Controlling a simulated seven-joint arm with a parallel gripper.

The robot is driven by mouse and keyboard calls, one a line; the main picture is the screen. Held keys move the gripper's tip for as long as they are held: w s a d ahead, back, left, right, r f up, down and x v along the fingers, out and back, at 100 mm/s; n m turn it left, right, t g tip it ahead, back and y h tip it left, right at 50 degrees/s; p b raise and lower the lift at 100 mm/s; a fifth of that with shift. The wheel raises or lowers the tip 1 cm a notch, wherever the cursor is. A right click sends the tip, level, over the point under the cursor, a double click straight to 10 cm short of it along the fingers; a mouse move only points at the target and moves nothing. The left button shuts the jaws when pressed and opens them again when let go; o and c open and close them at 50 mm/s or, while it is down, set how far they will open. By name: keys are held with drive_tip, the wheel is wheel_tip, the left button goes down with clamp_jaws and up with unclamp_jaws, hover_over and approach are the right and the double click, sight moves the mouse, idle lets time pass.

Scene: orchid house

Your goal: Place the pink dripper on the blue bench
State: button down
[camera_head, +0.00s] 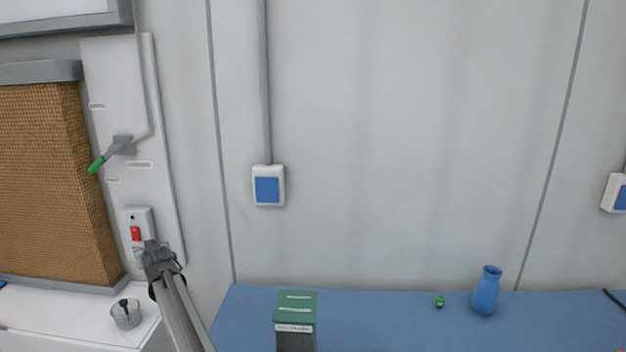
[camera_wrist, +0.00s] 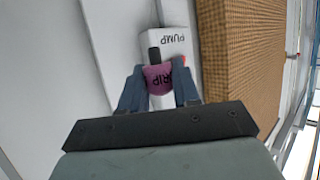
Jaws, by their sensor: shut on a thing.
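My gripper (camera_head: 154,254) is at the left in the head view, in front of the white wall panel and well left of the blue bench. In the wrist view my gripper (camera_wrist: 159,78) is shut on the pink dripper (camera_wrist: 157,82), which bears dark lettering ending in "RIP". The dripper sits between the two fingers, with the white pump box (camera_wrist: 172,42) behind it. I cannot make out the dripper in the head view. The blue bench (camera_head: 400,325) runs along the bottom right of the head view.
On the bench stand a green-topped box (camera_head: 295,322), a small green item (camera_head: 439,301) and a blue vase (camera_head: 486,292). A green-handled lever (camera_head: 108,157) juts from the wall panel.

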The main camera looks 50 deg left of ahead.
drive_tip(key=w+d+r+m+t+h, duration=0.1)
drive_tip(key=w+d+r+m+t, duration=0.1)
drive_tip(key=w+d, duration=0.9)
drive_tip(key=w+d+r+m+t, duration=0.15)
drive_tip(key=w+d, duration=0.55)
drive_tip(key=w, duration=0.8)
drive_tip(key=w+d+r+m+t+h, duration=0.1)
drive_tip(key=w+d+r+t, duration=0.15)
drive_tip(key=w+d, duration=0.85)
drive_tip(key=w+d+r+m+t+h, duration=0.1)
drive_tip(key=w+d+m+t+h, duration=0.2)
drive_tip(key=w+d, duration=2.1)
drive_tip(key=w+d+m+t+h, duration=0.1)
drive_tip(key=w+d+m, duration=0.15)
drive_tip(key=d, duration=0.85)
drive_tip(key=w+d+m+t+h, duration=0.1)
drive_tip(key=w+d, duration=0.3)
drive_tip(key=d, duration=0.6)
drive_tip(key=w+d+m+h, duration=0.1)
drive_tip(key=w+d, duration=0.2)
drive_tip(key=d, duration=0.8)
drive_tip(key=s+d+m+t+h, duration=0.1)
drive_tip(key=s+d+m+h, duration=0.15)
drive_tip(key=d, duration=1.55)
drive_tip(key=s+d+m+h, duration=0.1)
drive_tip(key=d+m+h, duration=0.2)
drive_tip(key=d, duration=1.4)
drive_tip(key=a, duration=0.6)
drive_tip(key=shift+a+r, duration=0.25)
drive_tip(key=shift+a, duration=0.05)
